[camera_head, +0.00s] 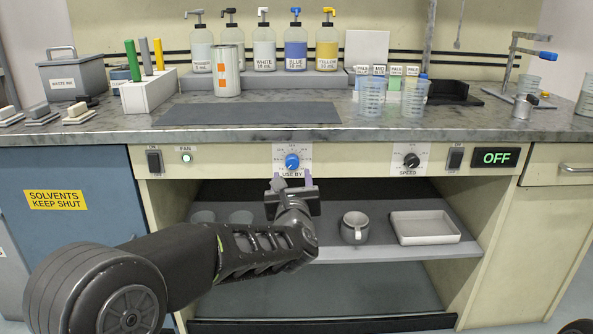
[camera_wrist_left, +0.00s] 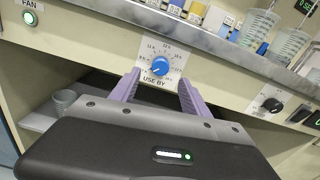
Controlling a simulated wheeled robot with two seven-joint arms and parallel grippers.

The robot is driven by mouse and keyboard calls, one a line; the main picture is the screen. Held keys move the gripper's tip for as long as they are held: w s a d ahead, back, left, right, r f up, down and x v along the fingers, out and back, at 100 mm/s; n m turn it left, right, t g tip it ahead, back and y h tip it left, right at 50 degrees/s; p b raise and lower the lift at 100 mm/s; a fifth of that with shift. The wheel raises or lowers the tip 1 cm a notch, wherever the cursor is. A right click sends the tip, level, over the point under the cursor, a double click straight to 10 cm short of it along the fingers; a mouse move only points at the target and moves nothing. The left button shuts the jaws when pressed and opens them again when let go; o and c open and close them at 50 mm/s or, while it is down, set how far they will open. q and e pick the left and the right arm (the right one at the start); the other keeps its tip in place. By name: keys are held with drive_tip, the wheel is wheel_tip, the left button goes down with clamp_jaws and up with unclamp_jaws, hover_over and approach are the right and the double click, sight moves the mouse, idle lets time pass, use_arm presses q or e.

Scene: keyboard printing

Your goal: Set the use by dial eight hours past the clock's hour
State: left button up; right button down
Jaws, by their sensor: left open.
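The blue use by dial (camera_head: 292,161) sits on a white scale plate on the cabinet's front panel, left of the speed dial. It also shows in the left wrist view (camera_wrist_left: 160,66), with hour marks around it and USE BY printed below. Its pointer seems to aim to the lower left, but the exact mark is too small to read. My left gripper (camera_head: 293,182) is open, just below and in front of the dial. In the left wrist view its purple fingers (camera_wrist_left: 158,84) stand apart on either side of the dial's lower part, with nothing between them. No clock is in view.
The speed dial (camera_head: 411,160), an OFF display (camera_head: 497,157), switches and the fan button (camera_head: 186,157) share the panel. A mug (camera_head: 355,227) and white tray (camera_head: 424,228) stand on the shelf below. Bottles and beakers (camera_head: 372,97) crowd the counter above.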

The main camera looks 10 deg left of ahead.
sight(292, 164)
use_arm(q)
drive_tip(key=shift+x, duration=3.9)
drive_tip(key=shift+d+f, duration=0.1)
clamp_jaws()
